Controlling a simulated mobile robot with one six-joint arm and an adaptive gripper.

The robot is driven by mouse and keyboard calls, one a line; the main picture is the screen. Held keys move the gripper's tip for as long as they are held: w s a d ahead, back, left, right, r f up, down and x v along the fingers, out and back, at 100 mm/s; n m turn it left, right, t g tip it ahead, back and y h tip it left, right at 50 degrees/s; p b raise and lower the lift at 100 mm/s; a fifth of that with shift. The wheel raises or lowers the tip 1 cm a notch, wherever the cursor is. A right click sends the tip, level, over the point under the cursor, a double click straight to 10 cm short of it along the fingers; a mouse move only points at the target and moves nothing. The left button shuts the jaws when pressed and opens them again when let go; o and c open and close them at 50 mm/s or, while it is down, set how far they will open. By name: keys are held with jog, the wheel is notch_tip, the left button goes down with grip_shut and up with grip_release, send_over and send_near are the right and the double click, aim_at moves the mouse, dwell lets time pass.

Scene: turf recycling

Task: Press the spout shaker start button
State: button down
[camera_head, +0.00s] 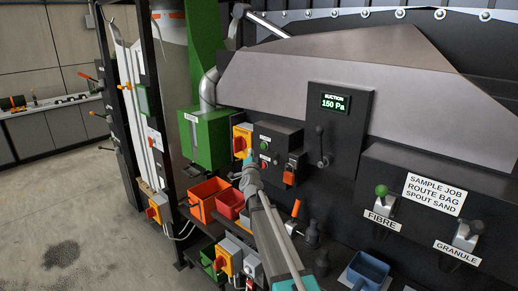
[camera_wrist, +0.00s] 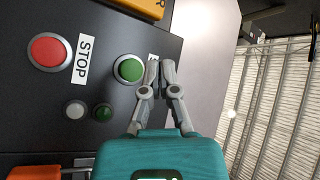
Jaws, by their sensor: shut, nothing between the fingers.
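A dark control box (camera_head: 280,136) with small buttons shows in the head view. In the wrist view the box face (camera_wrist: 150,105) carries a round green button (camera_wrist: 129,69) in a silver ring and a red button (camera_wrist: 48,52) labelled STOP. A white label beside the green button is mostly hidden by my fingers. My gripper (camera_wrist: 160,65) has its fingertips together and empty, just right of the green button. I cannot tell whether they touch the panel. In the head view my gripper (camera_head: 249,158) is at the box's lower left.
A yellow switch box (camera_head: 241,141) sits left of the control box, and an orange padlock-like part (camera_head: 290,174) hangs at its lower right. A suction display (camera_head: 335,103) and lever panel stand to the right. Red and orange bins (camera_head: 207,198) are below left.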

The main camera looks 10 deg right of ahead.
jog(key=shift+w+d, duration=0.65)
jog(key=shift+d, duration=0.25)
jog(key=shift+w+d, duration=0.6)
jog(key=shift+d, duration=0.25)
jog(key=shift+w+d, duration=0.15)
jog(key=shift+w+d, duration=0.15)
jog(key=shift+d, duration=0.05)
dwell(0.3)
jog(key=shift+w+d, duration=0.3)
jog(key=shift+d, duration=0.1)
dwell(1.3)
jog(key=shift+s+a, duration=0.1)
dwell(0.3)
jog(key=shift+s+a, duration=0.45)
jog(key=shift+a, duration=0.15)
jog(key=shift+s+a, duration=0.1)
jog(key=shift+a, duration=0.05)
jog(key=s+a, duration=0.1)
jog(key=a, duration=0.1)
jog(key=s+a, duration=0.1)
jog(key=shift+s+a, duration=0.35)
jog(key=shift+a, duration=0.05)
dwell(0.4)
